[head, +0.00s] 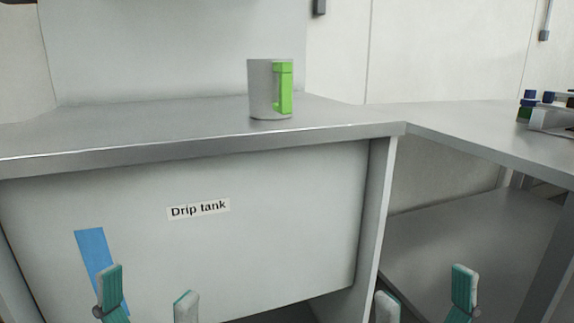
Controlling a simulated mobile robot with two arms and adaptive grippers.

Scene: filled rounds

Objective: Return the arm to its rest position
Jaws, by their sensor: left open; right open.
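My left gripper (148,300) is at the bottom left of the head view, in front of the cabinet panel. Its two teal-padded fingers stand apart with nothing between them. My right gripper (424,297) is at the bottom right, in front of the open lower shelf space. Its fingers are also apart and empty. Only the fingers of both grippers show; the arms are out of view below the frame.
A grey mug with a green handle (260,92) stands upright on the metal counter (130,130). The panel below has a "Drip tank" label (199,209) and a blue strip (91,250). A rack with coloured items (552,119) sits at far right.

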